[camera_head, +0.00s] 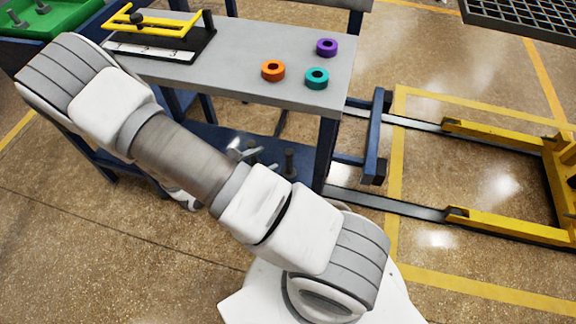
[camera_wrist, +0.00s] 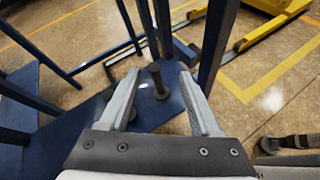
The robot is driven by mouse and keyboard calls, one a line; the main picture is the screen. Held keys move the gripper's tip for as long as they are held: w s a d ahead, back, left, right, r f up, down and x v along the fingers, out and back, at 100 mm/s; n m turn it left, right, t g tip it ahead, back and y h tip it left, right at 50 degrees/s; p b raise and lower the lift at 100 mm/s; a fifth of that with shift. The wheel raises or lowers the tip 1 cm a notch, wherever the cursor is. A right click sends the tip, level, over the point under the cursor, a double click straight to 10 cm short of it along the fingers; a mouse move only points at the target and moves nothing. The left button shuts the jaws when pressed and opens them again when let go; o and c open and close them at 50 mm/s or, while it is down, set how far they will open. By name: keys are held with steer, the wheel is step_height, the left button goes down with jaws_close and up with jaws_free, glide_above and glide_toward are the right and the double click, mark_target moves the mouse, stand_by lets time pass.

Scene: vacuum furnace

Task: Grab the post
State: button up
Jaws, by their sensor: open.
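The post (camera_wrist: 157,79) is a short dark upright rod with a wider round foot, standing on the blue lower shelf (camera_wrist: 60,137) of the workbench. In the wrist view it shows between my two fingers, near their tips, with a gap on each side. My gripper (camera_wrist: 159,75) is open and empty, with its light grey fingers spread. In the head view the post (camera_head: 290,162) stands on the lower shelf, under the bench top. My gripper (camera_head: 252,153) is partly hidden there behind my arm, to the left of the post.
The grey bench top (camera_head: 230,60) is above the shelf and carries orange (camera_head: 273,71), teal (camera_head: 317,78) and purple (camera_head: 327,47) rings and a yellow-handled fixture (camera_head: 160,28). Blue bench legs (camera_head: 327,155) stand close by. A yellow floor frame (camera_head: 510,222) lies to the right.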

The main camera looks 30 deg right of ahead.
mark_target(289, 159)
step_height(289, 159, down, 9)
steer(key=n+t+b, duration=0.1)
steer(key=n+t, duration=0.2)
steer(key=n, duration=0.2)
steer(key=b+x, duration=0.1)
steer(key=x, duration=0.3)
steer(key=b+x, duration=0.1)
steer(key=x, duration=0.2)
steer(key=s+b+x, duration=0.1)
steer(key=x, duration=0.3)
steer(key=shift+w+d+f, duration=0.15)
steer(key=shift+d+f, duration=0.25)
steer(key=shift+f, duration=0.1)
steer(key=x, duration=0.2)
steer(key=b+x, duration=0.1)
steer(key=x, duration=0.1)
steer(key=b+x, duration=0.1)
steer(key=shift+w+d+r, duration=0.15)
steer(key=shift+w+d, duration=0.2)
steer(key=shift+w, duration=0.05)
steer(key=shift+c, duration=0.3)
jaws_close()
